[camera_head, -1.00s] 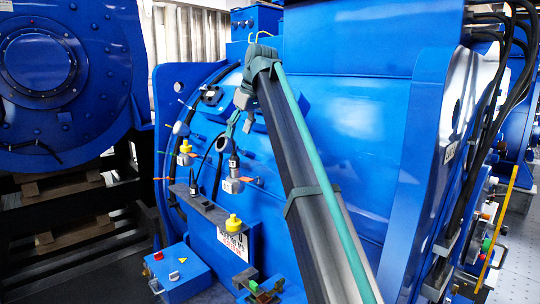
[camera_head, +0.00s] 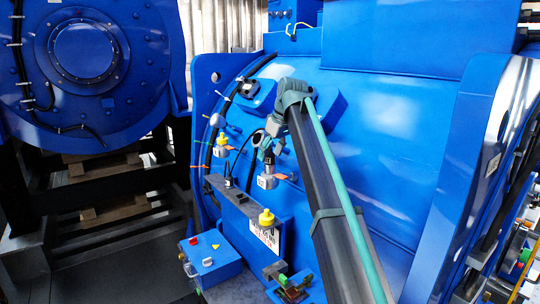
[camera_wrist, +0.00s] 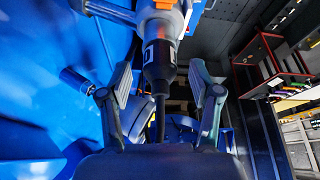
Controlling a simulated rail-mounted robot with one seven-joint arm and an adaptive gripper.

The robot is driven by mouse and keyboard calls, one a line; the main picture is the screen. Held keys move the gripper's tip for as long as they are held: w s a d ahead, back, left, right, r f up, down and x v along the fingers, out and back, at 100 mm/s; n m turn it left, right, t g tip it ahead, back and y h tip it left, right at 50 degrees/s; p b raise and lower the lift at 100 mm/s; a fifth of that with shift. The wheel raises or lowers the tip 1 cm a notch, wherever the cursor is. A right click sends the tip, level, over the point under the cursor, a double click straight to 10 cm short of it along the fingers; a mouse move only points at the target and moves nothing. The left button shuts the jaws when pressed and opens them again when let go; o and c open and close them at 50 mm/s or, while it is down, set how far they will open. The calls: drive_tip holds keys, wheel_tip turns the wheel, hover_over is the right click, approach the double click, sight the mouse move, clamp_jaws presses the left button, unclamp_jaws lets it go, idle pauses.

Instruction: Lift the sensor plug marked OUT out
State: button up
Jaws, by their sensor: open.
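A black sensor plug (camera_wrist: 158,72) with partly visible white lettering stands in a grey housing (camera_wrist: 160,20) in the wrist view. I cannot read the whole mark. A black cable runs from its free end. My gripper (camera_wrist: 160,84) is open, with one finger on either side of the plug and visible gaps between. In the head view, my gripper (camera_head: 266,146) is at the top of the dark plug (camera_head: 268,160), above its grey housing (camera_head: 267,180) on the blue motor. The arm hides part of the motor to the right.
A second housing with a yellow cap (camera_head: 222,140) stands to the left. A grey ledge (camera_head: 236,205) carries another yellow-capped part (camera_head: 266,218). A blue box (camera_head: 212,257) with coloured buttons stands below. A large blue machine (camera_head: 85,60) is at far left.

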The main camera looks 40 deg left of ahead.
drive_tip(key=shift+a+f, duration=0.25)
drive_tip(key=shift+f, duration=0.4)
clamp_jaws()
drive_tip(key=shift+r, duration=0.15)
drive_tip(key=shift+r, duration=0.55)
wheel_tip(320, 180, up, 2)
drive_tip(key=shift+b, duration=0.7)
drive_tip(key=s+d+r+b, duration=0.6)
drive_tip(key=s+d+r, duration=0.2)
drive_tip(key=d, duration=0.3)
drive_tip(key=shift+v, duration=0.9)
